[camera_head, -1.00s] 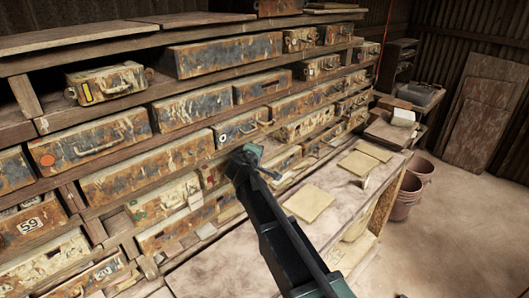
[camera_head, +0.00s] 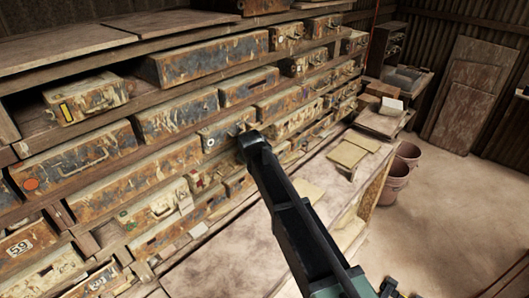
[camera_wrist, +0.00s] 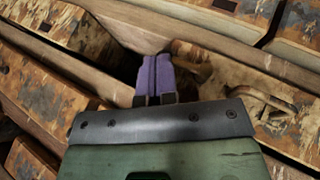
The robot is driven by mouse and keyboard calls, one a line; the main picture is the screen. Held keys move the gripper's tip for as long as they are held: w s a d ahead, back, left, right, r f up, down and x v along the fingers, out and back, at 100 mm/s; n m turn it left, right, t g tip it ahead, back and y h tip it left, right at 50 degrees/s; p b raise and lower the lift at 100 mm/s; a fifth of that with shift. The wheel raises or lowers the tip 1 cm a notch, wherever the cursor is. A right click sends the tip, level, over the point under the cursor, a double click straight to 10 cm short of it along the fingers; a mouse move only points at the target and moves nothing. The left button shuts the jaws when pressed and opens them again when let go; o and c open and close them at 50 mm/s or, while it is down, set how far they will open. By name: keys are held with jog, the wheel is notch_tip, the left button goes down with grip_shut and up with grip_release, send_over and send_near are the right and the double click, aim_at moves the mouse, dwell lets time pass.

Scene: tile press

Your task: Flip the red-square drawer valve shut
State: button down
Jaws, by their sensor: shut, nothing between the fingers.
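My gripper (camera_head: 247,131) is at the drawer rack, beside the right end of the white-circle drawer (camera_head: 210,142). In the wrist view its two purple fingers (camera_wrist: 154,75) are together and empty, in front of a wooden shelf edge and dark gap. A small dark-red mark, possibly the red square, shows on a worn drawer (camera_head: 200,184) in the row below, left of my arm. The valve itself is too small to make out. My arm hides part of the rack to the right.
A drawer with a red-orange circle (camera_head: 75,162) and one with a yellow mark (camera_head: 85,99) are at left. A bench (camera_head: 215,262) runs below the rack, with flat tiles (camera_head: 347,154) on it. Buckets (camera_head: 393,184) stand on the floor at right.

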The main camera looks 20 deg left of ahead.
jog(key=shift+f, duration=0.2)
dwell(0.6)
jog(key=w+r+p+v, duration=0.1)
jog(key=p+v, duration=1)
jog(key=v, duration=0.2)
jog(key=shift+w+d+r, duration=0.15)
jog(key=shift+d+r, duration=0.2)
jog(key=shift+d, duration=0.15)
